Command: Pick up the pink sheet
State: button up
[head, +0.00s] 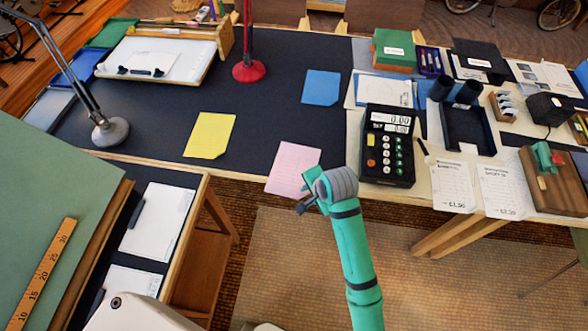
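The pink sheet (289,168) lies on the dark table top at its front edge, left of the calculator. Its lower edge reaches the table's front edge. My gripper (302,196) is at the sheet's lower right side, at the end of my green arm. It covers part of the sheet's right side. I cannot tell whether it touches the sheet or hovers above it. The fingers are small and partly turned away, so their opening is unclear.
A yellow sheet (209,135) lies to the left and a blue sheet (321,87) behind. A calculator (387,147) stands close on the right. A red stand (249,70) and a lamp base (110,131) stand farther left. The dark table top (262,115) is clear between the sheets.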

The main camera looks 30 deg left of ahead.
jog(key=shift+f, duration=0.15)
grip_shut()
jog(key=shift+r, duration=0.2)
